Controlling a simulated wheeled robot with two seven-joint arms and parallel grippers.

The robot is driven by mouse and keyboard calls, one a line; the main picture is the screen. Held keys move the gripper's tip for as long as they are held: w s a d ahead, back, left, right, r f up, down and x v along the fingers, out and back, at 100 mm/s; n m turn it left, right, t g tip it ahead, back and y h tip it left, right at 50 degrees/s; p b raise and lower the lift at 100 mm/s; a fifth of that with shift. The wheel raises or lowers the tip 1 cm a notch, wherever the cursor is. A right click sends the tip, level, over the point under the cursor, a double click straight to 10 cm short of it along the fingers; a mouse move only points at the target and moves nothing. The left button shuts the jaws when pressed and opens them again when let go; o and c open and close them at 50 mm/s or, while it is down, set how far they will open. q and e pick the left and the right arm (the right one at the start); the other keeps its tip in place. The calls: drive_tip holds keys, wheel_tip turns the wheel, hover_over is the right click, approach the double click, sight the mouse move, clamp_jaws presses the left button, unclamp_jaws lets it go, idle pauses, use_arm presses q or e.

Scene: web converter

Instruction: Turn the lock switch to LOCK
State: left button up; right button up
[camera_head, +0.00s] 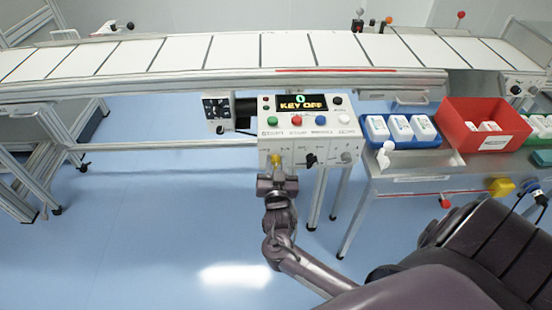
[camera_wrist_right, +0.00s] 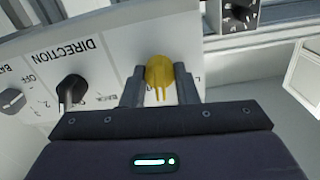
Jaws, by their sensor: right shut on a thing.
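The lock switch is a yellow knob (camera_head: 276,160) at the lower left of the white control panel (camera_head: 330,128). It also shows close up in the right wrist view (camera_wrist_right: 160,70). My right gripper (camera_head: 277,171) reaches up to it from below. In the right wrist view its two fingers (camera_wrist_right: 160,88) are shut on the yellow knob, one on each side. The lettering around the knob is mostly hidden by the fingers, so its position cannot be read. The panel display (camera_head: 303,104) reads "KEY OFF". My left gripper is not in view.
Coloured buttons (camera_head: 297,121) line the panel above. A conveyor (camera_head: 235,52) runs behind. A metal table (camera_head: 410,182) with a red bin (camera_head: 452,120) stands right.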

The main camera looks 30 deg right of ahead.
drive_tip(key=n+p, duration=0.3)
drive_tip(key=n, duration=0.2)
drive_tip(key=shift+r+n, duration=0.15)
drive_tip(key=shift+n, duration=0.15)
drive_tip(key=n+p, duration=0.2)
drive_tip(key=n, duration=0.2)
drive_tip(key=shift+a+n+p, duration=0.1)
drive_tip(key=shift+n+p, duration=0.2)
drive_tip(key=shift+f, duration=0.2)
drive_tip(key=o, duration=1)
drive_tip(key=shift+w, duration=0.1)
drive_tip(key=shift+v, duration=3.95)
